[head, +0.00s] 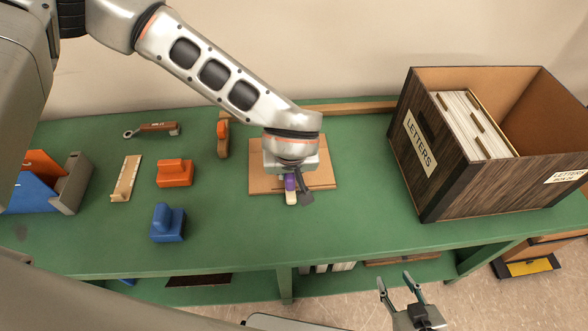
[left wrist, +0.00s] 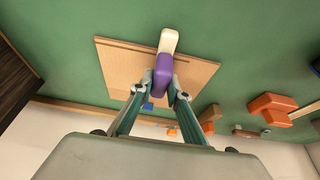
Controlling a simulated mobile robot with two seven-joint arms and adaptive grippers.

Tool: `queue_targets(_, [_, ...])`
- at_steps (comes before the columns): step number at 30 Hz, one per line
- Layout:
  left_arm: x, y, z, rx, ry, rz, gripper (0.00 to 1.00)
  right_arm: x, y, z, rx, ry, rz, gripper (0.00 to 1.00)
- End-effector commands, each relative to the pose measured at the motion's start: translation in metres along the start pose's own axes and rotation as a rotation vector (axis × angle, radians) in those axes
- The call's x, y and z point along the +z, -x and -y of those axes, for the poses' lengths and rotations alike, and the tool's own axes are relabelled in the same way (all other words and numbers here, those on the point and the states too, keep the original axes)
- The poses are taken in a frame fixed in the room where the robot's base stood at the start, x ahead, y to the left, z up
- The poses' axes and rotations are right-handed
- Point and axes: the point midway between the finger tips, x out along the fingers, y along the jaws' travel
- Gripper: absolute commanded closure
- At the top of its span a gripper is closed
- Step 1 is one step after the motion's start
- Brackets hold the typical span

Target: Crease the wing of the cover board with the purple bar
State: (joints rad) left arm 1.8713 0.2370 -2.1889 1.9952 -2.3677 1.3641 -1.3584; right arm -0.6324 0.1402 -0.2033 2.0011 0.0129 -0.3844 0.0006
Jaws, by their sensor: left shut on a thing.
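The cover board (head: 262,184) is a flat tan board lying on the green bench; it also shows in the left wrist view (left wrist: 118,66). My left gripper (head: 290,178) is over the board, its fingers shut on the purple bar (head: 290,184). In the left wrist view, the fingers pinch the purple part (left wrist: 163,74), and the bar's cream end sticks out past the board's edge. I cannot tell whether the bar touches the board. My gripper and wrist hide part of the board. My right gripper (head: 400,292) is open and empty, in front of the bench.
A dark wooden LETTERS box (head: 450,185) with files stands on the right. Left of the board are an orange block (head: 174,173), a blue block (head: 167,222), a tan strip (head: 126,179) and a wooden-handled tool (head: 157,128). The bench front is clear.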

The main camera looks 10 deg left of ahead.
Motion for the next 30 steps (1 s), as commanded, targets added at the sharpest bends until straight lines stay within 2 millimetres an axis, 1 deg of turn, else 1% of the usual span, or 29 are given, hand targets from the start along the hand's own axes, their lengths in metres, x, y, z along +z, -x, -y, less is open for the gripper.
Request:
queue_targets(1, [0.001,0.000,0.005,-0.004,0.001,0.003,1.00,-0.003,0.000,-0.001,0.001,0.001,-0.003,0.60])
queue_targets(6, [0.001,0.000,0.017,-0.002,0.001,0.002,1.00,-0.008,0.001,-0.002,0.003,0.002,-0.009,0.60])
queue_targets(13, [0.001,-0.001,0.023,-0.003,0.001,0.002,1.00,-0.009,0.002,-0.003,0.003,0.002,-0.010,0.60])
queue_targets(22, [0.002,-0.002,0.043,-0.004,0.001,0.003,1.00,-0.010,0.006,-0.002,0.002,0.002,-0.007,0.60])
queue_targets(30, [0.002,-0.003,0.050,-0.005,0.001,0.004,1.00,-0.010,0.007,-0.002,0.002,0.001,-0.005,0.60])
